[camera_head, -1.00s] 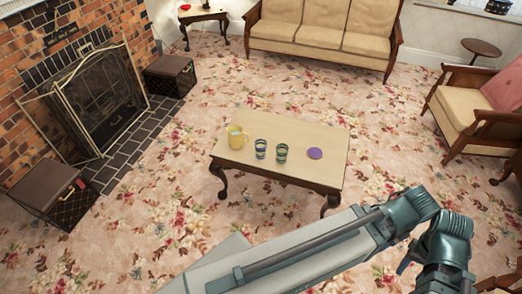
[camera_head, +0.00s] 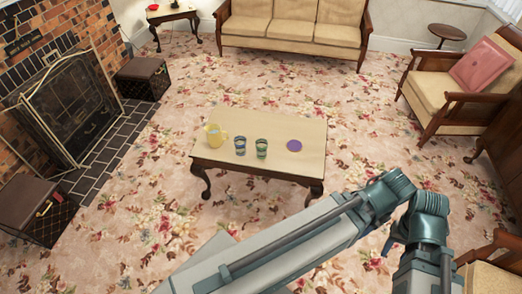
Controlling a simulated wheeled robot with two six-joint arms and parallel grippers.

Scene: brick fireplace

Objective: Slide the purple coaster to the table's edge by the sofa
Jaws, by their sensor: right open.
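The purple coaster (camera_head: 294,146) lies flat on the right part of the low wooden table (camera_head: 270,125). It is nearer the table's right end than its left, with bare tabletop around it. The sofa (camera_head: 290,30) stands at the back, beyond the table's far long edge. My right arm (camera_head: 300,235) reaches across the bottom right, in front of the table, and bends down at its joints. My right gripper is open, apart from the coaster, low at the right; its fingertips are hard to make out. My left gripper is out of view.
A yellow mug (camera_head: 214,136), a blue-patterned glass (camera_head: 240,147) and a green-patterned glass (camera_head: 261,149) stand left of the coaster. An armchair (camera_head: 450,92) with a pink cushion stands at the right. Open carpet (camera_head: 255,85) lies between table and sofa.

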